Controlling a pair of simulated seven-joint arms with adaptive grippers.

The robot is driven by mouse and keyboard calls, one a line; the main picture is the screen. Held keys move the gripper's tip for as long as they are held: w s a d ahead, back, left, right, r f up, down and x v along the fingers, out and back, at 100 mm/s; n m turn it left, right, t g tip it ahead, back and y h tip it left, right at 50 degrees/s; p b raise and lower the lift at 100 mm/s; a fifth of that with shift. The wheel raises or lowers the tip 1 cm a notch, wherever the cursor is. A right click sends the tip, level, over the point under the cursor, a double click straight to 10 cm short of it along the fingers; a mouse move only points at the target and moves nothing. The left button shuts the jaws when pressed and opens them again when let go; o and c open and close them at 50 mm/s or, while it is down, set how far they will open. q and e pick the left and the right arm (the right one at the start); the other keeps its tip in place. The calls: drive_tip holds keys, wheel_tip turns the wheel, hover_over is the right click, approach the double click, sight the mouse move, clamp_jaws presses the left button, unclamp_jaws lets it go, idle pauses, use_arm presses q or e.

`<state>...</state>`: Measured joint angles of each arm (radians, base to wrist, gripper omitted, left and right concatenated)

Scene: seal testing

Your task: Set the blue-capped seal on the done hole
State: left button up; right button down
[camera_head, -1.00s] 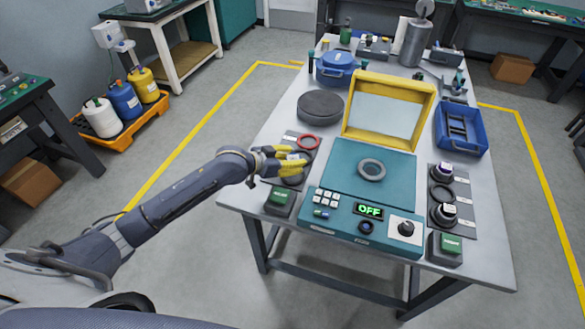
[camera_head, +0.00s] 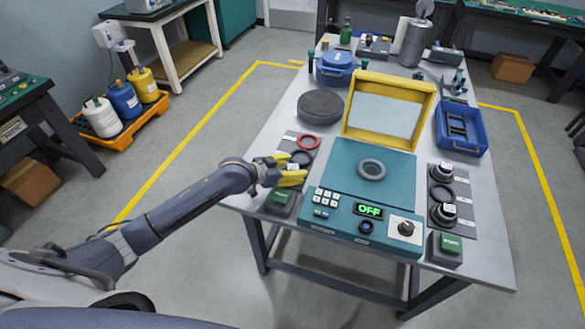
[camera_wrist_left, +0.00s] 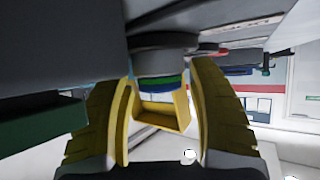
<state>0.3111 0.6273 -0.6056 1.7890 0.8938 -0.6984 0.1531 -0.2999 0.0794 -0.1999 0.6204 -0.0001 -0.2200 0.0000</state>
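My left gripper (camera_head: 294,166) has its two yellow fingers on either side of the blue-capped seal (camera_wrist_left: 160,76), over the front end of the left plate (camera_head: 290,138). In the left wrist view a grey body with blue and green bands shows between the fingers (camera_wrist_left: 162,100). Only a small pale part of it (camera_head: 292,167) shows in the head view. The fingers hide the front hole, so I cannot tell whether the seal rests in it. A red ring (camera_head: 308,142) and a dark ring (camera_head: 301,157) lie farther back on that plate. My right gripper is out of view.
A teal tester (camera_head: 345,165) with an "OFF" display and raised yellow lid (camera_head: 430,96) stands right of the gripper. A green-topped box (camera_head: 280,199) is close in front. The right plate (camera_head: 467,190) holds two other seals (camera_head: 446,171) (camera_head: 445,212).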

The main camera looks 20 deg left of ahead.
use_arm(q)
drive_tip(key=shift+o, duration=0.8)
drive_tip(key=shift+r, duration=0.1)
drive_tip(key=shift+r, duration=0.15)
drive_tip(key=v, duration=1.2)
